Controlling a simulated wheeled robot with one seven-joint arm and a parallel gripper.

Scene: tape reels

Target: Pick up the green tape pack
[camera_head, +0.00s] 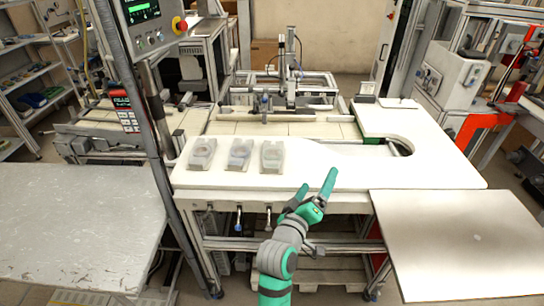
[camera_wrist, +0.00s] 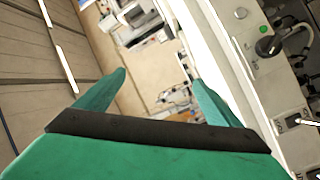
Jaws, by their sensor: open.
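Three small packs in pale, clear-looking cases lie in a row on the white table: a left pack (camera_head: 202,153), a middle pack (camera_head: 239,153) with a bluish tint, and a right pack (camera_head: 272,155). Their colours are too faint to tell which one is green. My gripper (camera_head: 318,184) is at the table's front edge, right of and nearer than the right pack, apart from all three. Its green fingers are spread and empty. The wrist view shows the open fingers (camera_wrist: 160,80) with no pack between them.
The white table (camera_head: 330,172) is clear right of the packs, with a rounded cut-out at its right. A grey panel (camera_head: 455,235) lies front right and a grey bench (camera_head: 75,230) left. A dark post (camera_head: 160,130) with a control box rises left of the packs. Machinery stands behind.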

